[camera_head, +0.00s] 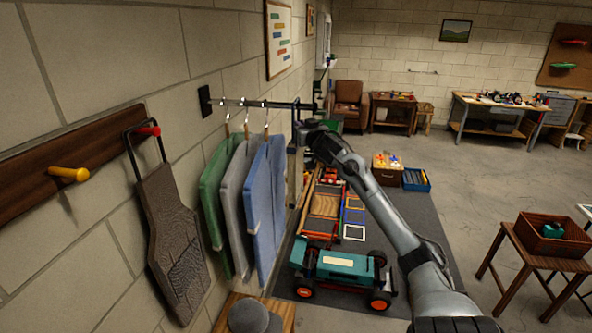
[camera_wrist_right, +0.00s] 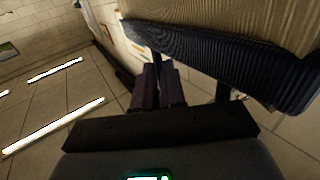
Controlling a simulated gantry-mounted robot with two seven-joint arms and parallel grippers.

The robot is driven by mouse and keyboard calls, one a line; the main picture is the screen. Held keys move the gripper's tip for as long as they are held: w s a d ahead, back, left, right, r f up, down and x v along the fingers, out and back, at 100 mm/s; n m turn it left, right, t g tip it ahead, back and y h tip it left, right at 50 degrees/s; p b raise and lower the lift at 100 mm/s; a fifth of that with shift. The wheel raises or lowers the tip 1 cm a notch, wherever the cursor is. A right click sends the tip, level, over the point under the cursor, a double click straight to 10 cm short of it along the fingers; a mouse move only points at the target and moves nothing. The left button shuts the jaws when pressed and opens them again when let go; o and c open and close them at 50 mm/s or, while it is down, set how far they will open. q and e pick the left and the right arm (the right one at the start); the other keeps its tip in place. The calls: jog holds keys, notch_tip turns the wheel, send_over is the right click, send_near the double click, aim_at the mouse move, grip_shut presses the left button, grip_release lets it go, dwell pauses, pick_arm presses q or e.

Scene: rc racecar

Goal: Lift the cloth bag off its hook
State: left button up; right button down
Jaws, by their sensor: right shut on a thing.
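My right gripper (camera_head: 312,132) is at the far end of the wall rail, beyond the hanging garments, and is shut. In the right wrist view its dark fingers (camera_wrist_right: 160,72) are close together by a large ribbed tan cloth piece with a dark blue edge, which I take to be the cloth bag (camera_wrist_right: 235,22). In the head view only a narrow tan strip below the gripper may be this bag; the arm and blue garment hide the rest. The exact grip point and the hook contact cannot be made out. My left gripper is not in view.
Green, grey and blue garments (camera_head: 265,205) hang from the rail (camera_head: 275,104) next to the gripper. A grey-brown padded piece (camera_head: 180,240) hangs from a red peg at left. A teal racecar (camera_head: 345,265) stands below.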

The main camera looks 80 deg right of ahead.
jog(key=shift+r, duration=0.1)
dwell(0.4)
jog(key=shift+r+b, duration=0.5)
jog(key=shift+r, duration=0.55)
jog(key=s+r, duration=0.2)
jog(key=s, duration=0.7)
jog(key=s+r, duration=0.2)
jog(key=s, duration=0.7)
jog(key=shift+d, duration=0.4)
jog(key=shift+b, duration=0.3)
jog(key=shift+s, duration=0.1)
